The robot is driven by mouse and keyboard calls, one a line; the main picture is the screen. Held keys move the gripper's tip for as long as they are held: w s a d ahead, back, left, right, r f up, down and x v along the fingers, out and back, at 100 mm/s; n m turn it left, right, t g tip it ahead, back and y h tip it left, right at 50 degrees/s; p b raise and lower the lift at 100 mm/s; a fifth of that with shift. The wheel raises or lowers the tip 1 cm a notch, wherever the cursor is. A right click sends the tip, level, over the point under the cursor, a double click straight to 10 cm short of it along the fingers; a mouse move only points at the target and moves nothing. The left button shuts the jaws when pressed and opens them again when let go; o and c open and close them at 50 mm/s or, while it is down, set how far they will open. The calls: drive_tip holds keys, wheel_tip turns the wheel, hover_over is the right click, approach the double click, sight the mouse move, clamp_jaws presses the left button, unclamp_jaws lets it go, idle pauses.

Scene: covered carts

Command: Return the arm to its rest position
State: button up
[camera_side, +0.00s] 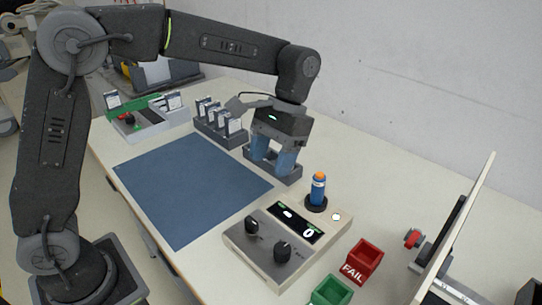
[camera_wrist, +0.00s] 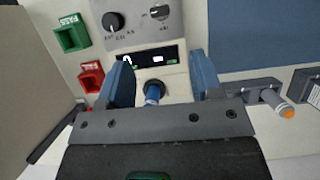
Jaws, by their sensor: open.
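My gripper (camera_side: 272,163) hangs from the arm with its blue fingers pointing down, over or in front of a dark grey rack (camera_side: 291,180). In the wrist view the fingers of my gripper (camera_wrist: 161,72) are spread apart, with nothing held between them. A blue cylinder with an orange top (camera_side: 319,188) stands upright in a black round holder at the back corner of the beige tester (camera_side: 262,256). In the wrist view the blue cylinder (camera_wrist: 152,93) shows beyond the fingers, apart from them. The arm is bent, reaching out over the table.
A red FAIL bin (camera_side: 361,262) and a green bin (camera_side: 331,291) stand right of the tester. A blue mat (camera_side: 190,190) lies bare in the middle. A rack with several white-labelled items (camera_side: 219,130) and a grey tray (camera_side: 150,128) stand behind it. A panel (camera_side: 462,230) rises at right.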

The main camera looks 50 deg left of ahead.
drive_tip(key=s+a+r+t, duration=0.1)
drive_tip(key=s+a+t, duration=0.3)
drive_tip(key=s, duration=0.4)
drive_tip(key=s+a+r+t, duration=0.1)
drive_tip(key=s+a+t, duration=0.4)
drive_tip(key=s, duration=0.3)
drive_tip(key=shift+s+a+t, duration=0.15)
drive_tip(key=shift+s+t, duration=0.25)
drive_tip(key=shift+t, duration=0.1)
idle(0.8)
